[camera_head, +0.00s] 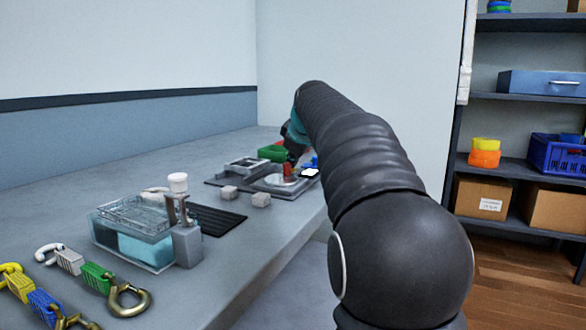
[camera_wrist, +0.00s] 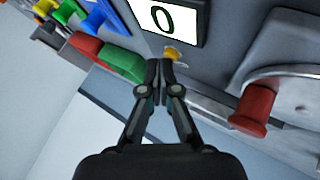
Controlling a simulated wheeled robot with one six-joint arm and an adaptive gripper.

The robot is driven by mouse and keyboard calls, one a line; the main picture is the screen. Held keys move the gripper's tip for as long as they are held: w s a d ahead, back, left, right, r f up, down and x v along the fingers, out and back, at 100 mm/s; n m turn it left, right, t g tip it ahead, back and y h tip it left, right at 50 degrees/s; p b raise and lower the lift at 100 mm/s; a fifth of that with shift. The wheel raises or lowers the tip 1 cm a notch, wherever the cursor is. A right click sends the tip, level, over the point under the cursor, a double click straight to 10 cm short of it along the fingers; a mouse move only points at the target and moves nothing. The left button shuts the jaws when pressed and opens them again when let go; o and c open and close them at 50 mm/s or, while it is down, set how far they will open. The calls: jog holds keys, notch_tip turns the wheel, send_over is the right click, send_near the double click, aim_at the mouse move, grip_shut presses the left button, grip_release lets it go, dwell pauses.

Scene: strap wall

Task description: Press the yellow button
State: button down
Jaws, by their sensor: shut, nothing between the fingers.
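In the wrist view, the small yellow button (camera_wrist: 172,53) sits on a grey panel just below a white display (camera_wrist: 167,17) that reads 0. My gripper (camera_wrist: 159,66) is shut and empty, with its fingertips right by the button and partly overlapping it in the picture. I cannot tell whether they touch it. In the head view my gripper is mostly hidden behind my own arm, and the yellow button cannot be made out there.
In the wrist view, a red knob (camera_wrist: 252,108) on a grey round mount is to the right, and a green piece (camera_wrist: 122,62) is left of the fingers. In the head view, a clear water tank (camera_head: 130,235) and hooked straps (camera_head: 95,277) lie on the grey bench.

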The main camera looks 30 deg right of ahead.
jog(key=shift+r, duration=0.15)
jog(key=shift+r+p, duration=0.7)
jog(key=shift+p, duration=0.1)
notch_tip(320, 180, up, 5)
jog(key=p, duration=0.4)
jog(key=shift+p, duration=0.3)
dwell(0.4)
